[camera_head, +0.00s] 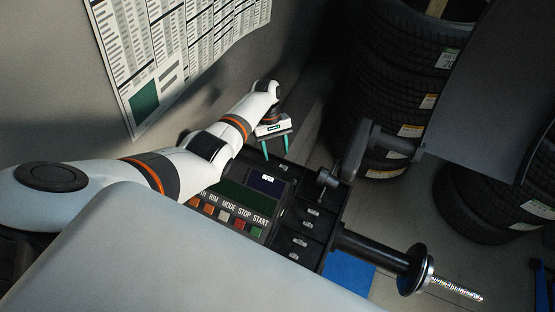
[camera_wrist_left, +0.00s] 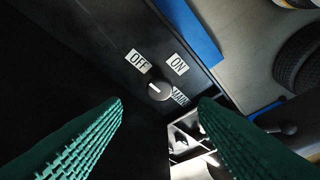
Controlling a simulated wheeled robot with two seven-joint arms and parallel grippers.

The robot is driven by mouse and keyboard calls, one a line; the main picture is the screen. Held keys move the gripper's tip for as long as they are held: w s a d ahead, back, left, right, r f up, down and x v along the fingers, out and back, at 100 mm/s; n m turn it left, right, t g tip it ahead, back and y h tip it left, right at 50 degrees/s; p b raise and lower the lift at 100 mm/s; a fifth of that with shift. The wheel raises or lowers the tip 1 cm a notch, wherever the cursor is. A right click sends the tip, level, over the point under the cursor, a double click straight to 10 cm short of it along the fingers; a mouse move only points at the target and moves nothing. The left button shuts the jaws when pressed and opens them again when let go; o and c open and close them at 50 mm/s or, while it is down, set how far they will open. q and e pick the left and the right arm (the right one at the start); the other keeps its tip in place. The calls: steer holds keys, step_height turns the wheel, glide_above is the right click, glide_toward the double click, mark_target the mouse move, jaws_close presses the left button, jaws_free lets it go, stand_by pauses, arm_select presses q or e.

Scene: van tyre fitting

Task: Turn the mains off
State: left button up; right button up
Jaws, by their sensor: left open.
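The mains switch is a round dark knob (camera_wrist_left: 160,91) on a black panel in the left wrist view. An OFF label (camera_wrist_left: 138,61) sits above and left of it, an ON label (camera_wrist_left: 178,64) above and right, and a MAINS label (camera_wrist_left: 180,96) beside it, partly hidden. A small light mark shows on the knob's upper left side; its exact setting is hard to read. My left gripper (camera_head: 275,152) is open, its green fingers (camera_wrist_left: 160,101) apart on either side of the knob's line of view, with nothing between them. The knob is hidden in the head view. My right gripper is out of view.
The balancing machine's control panel (camera_head: 232,212) has several coloured buttons, with a screen and black trays beside it. A shaft (camera_head: 370,250) sticks out to the right. Tyre stacks (camera_head: 405,80) stand behind. A wall chart (camera_head: 170,50) hangs at upper left.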

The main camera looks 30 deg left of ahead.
arm_select(q)
steer(key=shift+b+v, duration=0.3)
steer(key=shift+v, duration=2.35)
